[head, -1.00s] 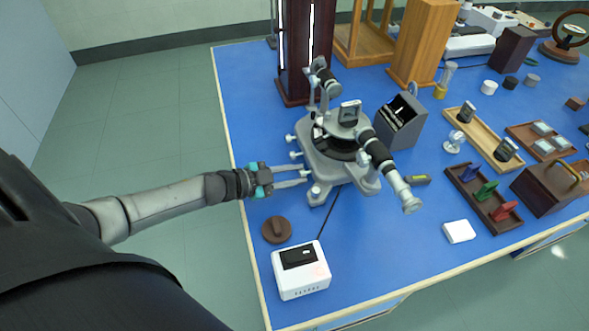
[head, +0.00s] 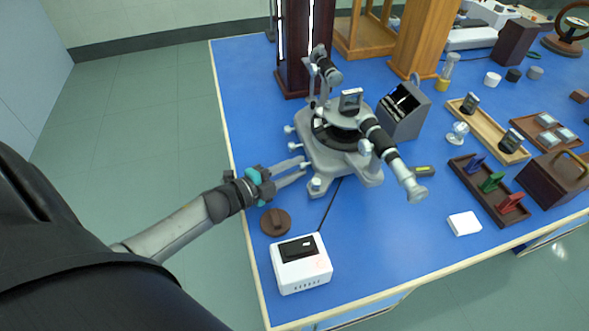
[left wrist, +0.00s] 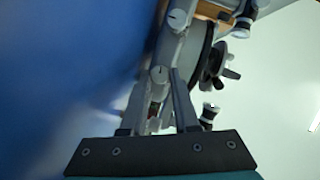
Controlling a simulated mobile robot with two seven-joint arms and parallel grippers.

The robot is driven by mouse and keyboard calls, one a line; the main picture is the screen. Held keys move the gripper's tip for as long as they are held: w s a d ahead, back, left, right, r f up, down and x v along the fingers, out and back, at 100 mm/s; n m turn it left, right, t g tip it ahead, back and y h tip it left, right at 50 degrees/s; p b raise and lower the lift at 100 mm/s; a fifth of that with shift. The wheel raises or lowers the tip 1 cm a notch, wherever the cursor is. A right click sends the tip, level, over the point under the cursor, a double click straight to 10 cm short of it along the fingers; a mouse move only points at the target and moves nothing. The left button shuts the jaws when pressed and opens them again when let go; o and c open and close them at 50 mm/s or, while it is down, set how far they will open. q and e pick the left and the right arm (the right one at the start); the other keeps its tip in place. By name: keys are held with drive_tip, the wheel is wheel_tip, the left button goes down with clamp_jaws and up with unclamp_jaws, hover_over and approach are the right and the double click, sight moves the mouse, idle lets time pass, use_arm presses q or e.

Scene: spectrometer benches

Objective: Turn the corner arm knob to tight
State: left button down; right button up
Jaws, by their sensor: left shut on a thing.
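The grey spectrometer (head: 325,155) stands on the blue bench with several small silvery knobs along its base's left side. My left gripper (head: 304,167) reaches in from the left at the base's near-left edge. In the left wrist view its two fingers (left wrist: 165,85) are closed around a small round grey knob (left wrist: 158,75) with a dark mark on its face. In the head view that knob is mostly hidden by the fingers. Another knob (head: 316,184) sits at the near corner, just right of the fingers. My right gripper is not in view.
A brown round knob block (head: 276,222) and a white box with a dark display (head: 301,263) stand near my left gripper. A grey display box (head: 404,112) is behind the spectrometer, and a rack of coloured pieces (head: 488,188) is at right.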

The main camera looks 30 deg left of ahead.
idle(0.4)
use_arm(q)
drive_tip(key=c, duration=0.7)
unclamp_jaws()
drive_tip(key=shift+o, duration=0.2)
drive_tip(key=p+v, duration=0.2)
drive_tip(key=v, duration=1.3)
drive_tip(key=shift+s+r, duration=0.1)
drive_tip(key=shift+r, duration=0.05)
